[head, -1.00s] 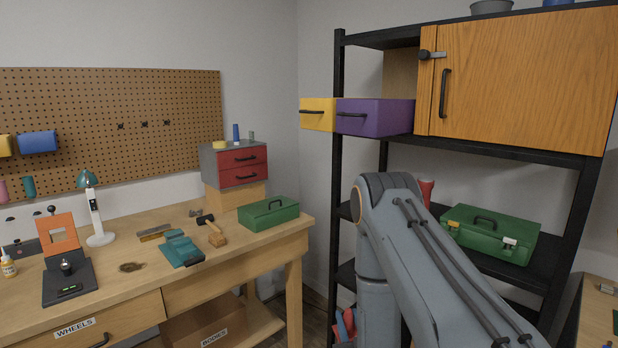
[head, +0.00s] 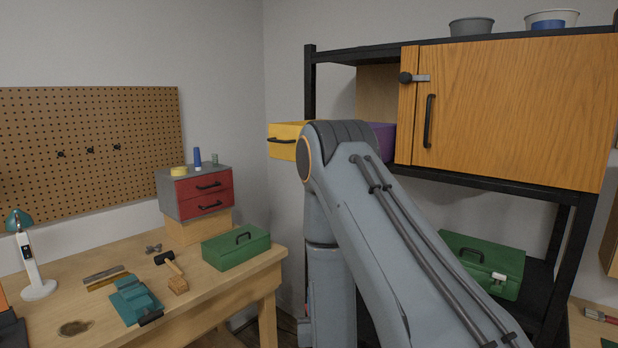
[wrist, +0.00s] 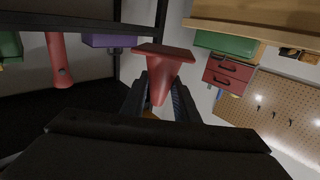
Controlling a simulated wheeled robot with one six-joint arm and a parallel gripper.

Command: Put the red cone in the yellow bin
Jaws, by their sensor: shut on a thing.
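The red cone (wrist: 165,75) is between the two fingers of my gripper (wrist: 160,100) in the wrist view, its wide square base toward the top of the picture. My gripper is shut on it. In the head view my gripper and the cone are hidden behind my arm. The yellow bin (head: 286,141) sticks out at the left end of the shelf, with a dark handle on its front. My arm covers part of its right side. A small orange-yellow patch shows below the cone in the wrist view; I cannot tell what it is.
A purple bin (head: 383,140) is beside the yellow one, mostly behind my arm. A wooden cabinet (head: 510,110) stands to its right. A green toolbox (head: 485,262) is on the lower shelf. A red tapered thing (wrist: 60,62) shows at left in the wrist view.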

